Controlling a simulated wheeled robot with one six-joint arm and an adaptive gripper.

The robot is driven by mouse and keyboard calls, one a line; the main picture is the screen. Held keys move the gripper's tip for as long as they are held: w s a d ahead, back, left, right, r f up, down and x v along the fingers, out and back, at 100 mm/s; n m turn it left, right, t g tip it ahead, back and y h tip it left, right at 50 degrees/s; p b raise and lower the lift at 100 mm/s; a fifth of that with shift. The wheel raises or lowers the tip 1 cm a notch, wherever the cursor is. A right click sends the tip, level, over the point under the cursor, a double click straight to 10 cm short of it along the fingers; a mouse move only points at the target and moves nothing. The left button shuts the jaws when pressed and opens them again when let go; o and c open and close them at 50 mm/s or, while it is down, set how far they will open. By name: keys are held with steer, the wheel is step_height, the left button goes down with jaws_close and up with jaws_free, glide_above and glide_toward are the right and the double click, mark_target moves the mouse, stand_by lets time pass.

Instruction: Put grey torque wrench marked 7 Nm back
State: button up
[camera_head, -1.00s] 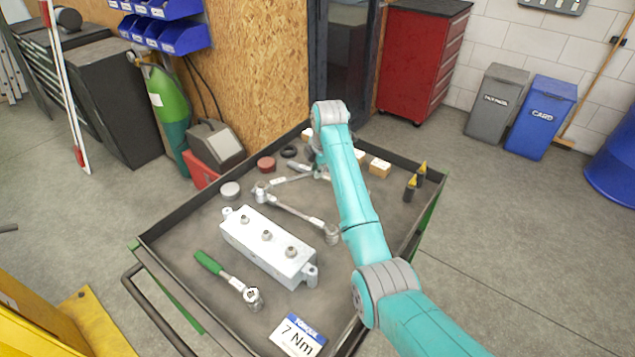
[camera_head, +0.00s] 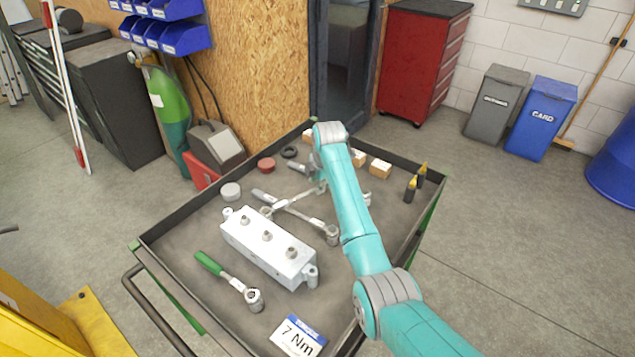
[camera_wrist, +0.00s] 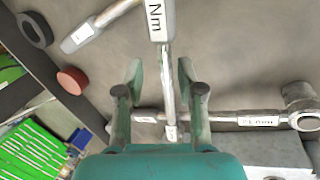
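In the wrist view a grey torque wrench (camera_wrist: 166,62) runs upright between my gripper's fingers. Its label reads "Nm"; the number is cut off at the top edge. My gripper (camera_wrist: 163,82) is open, with a finger on each side of the shaft and gaps visible. The lower end crosses a second grey wrench (camera_wrist: 229,120), whose label I cannot read surely. In the head view the crossing wrench (camera_head: 303,195) partly shows; my arm hides its other end. The "7 Nm" sign (camera_head: 298,337) lies at the cart's front corner.
A metal block (camera_head: 265,248) with several studs and a green-handled wrench (camera_head: 228,281) occupy the cart's front half. Another grey handle (camera_wrist: 80,35), a red disc (camera_wrist: 72,80) and a black ring (camera_wrist: 35,29) lie nearby. Cart walls (camera_head: 185,215) surround everything.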

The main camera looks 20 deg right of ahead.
steer(key=v, duration=1.2)
steer(key=shift+r, duration=0.2)
